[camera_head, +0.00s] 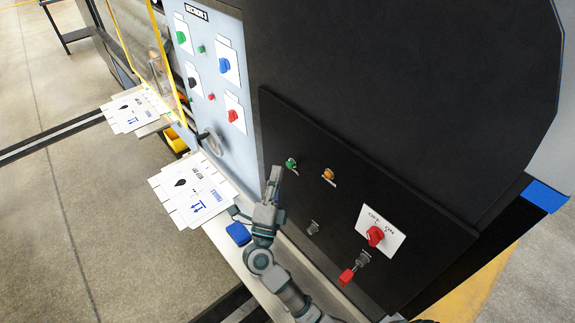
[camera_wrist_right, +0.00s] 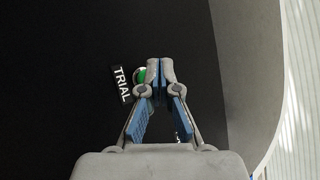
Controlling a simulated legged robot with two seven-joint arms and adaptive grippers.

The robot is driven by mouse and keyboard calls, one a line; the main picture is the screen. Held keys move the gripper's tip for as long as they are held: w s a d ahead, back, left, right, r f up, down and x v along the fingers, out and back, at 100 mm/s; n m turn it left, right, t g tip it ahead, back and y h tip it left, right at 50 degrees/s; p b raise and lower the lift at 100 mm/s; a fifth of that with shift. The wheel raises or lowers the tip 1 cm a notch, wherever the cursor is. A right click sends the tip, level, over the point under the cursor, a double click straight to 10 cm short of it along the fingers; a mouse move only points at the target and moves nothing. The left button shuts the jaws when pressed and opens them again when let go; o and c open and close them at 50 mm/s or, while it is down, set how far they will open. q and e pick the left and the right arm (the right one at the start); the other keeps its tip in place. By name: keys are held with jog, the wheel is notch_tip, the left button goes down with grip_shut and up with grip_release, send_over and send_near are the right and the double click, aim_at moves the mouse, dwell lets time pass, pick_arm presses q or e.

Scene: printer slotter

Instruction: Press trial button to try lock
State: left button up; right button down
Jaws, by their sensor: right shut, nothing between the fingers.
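The green trial button (camera_head: 291,163) sits on the black control panel (camera_head: 330,205), at the panel's upper left in the head view. My left gripper is not in view.
An orange button (camera_head: 328,174) and a red rotary switch (camera_head: 375,236) are on the same panel, with a red-tagged lock or key (camera_head: 347,275) low down. A grey panel (camera_head: 215,75) with several knobs stands left. Printed cardboard sheets (camera_head: 192,190) lie on the ledge below.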

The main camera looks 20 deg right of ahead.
jog(key=shift+d, duration=0.15)
dwell(0.3)
jog(key=shift+w+d+p, duration=0.1)
jog(key=shift+d+p, duration=0.25)
jog(key=shift+p, duration=0.1)
jog(key=shift+w+d+r+p, duration=0.1)
jog(key=shift+w+d+p, duration=0.15)
jog(key=shift+d, duration=0.3)
dwell(0.7)
jog(key=shift+s+a, duration=0.4)
jog(key=shift+a, duration=0.5)
